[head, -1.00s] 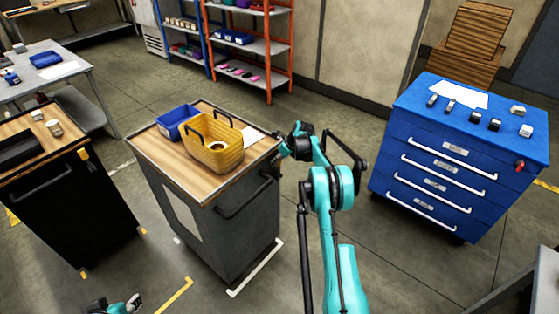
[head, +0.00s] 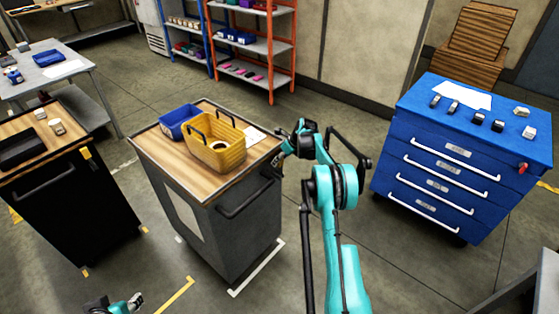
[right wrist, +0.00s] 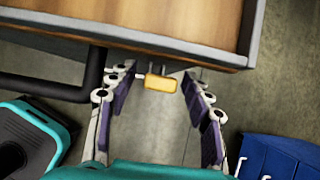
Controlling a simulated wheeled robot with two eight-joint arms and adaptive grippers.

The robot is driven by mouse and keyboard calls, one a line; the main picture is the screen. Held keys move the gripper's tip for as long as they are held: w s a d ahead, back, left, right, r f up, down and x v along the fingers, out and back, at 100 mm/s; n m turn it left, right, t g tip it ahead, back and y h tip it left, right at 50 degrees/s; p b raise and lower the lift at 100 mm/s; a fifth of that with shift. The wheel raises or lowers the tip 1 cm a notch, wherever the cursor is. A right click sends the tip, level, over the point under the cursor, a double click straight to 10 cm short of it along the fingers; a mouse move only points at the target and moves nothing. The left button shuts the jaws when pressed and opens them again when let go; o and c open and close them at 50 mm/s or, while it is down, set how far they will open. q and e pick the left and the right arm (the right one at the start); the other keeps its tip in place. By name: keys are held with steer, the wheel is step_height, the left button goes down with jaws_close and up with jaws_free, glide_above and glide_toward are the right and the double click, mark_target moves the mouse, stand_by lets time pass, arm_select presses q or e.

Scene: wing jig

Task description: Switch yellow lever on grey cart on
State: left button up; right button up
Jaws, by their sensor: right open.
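The grey cart (head: 232,235) with a wooden top stands left of centre in the head view. In the right wrist view, the yellow lever (right wrist: 160,83) sits just under the cart's top edge (right wrist: 130,38). My right gripper (right wrist: 157,98) is open, with one finger on each side of the lever and gaps between. In the head view my right gripper (head: 280,161) is at the cart's right front corner and hides the lever there.
The cart's black handle (right wrist: 45,88) runs left of the gripper. A yellow basket (head: 217,150) and a blue bin (head: 177,121) stand on the cart. A black cart (head: 75,215) is at left, a blue drawer cabinet (head: 405,165) at right. Floor between the carts is clear.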

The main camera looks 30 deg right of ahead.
steer(key=v, duration=1)
steer(key=shift+r, duration=0.25)
steer(key=shift+s, duration=0.15)
steer(key=s+a+r+n+h, duration=0.1)
steer(key=s+a+r+n, duration=1.4)
steer(key=s+a, duration=0.25)
steer(key=s+a+f+n, duration=0.1)
steer(key=s+a+n, duration=0.2)
steer(key=s+n, duration=0.2)
steer(key=s+a+f+n+t, duration=0.1)
steer(key=s+a+f+n, duration=0.1)
steer(key=s+n, duration=0.4)
steer(key=s+a+f+n+h, duration=0.1)
steer(key=s+a+n, duration=0.4)
steer(key=s, duration=0.6)
steer(key=shift+f+t, duration=0.4)
steer(key=shift+f, duration=0.35)
steer(key=shift+s, duration=0.1)
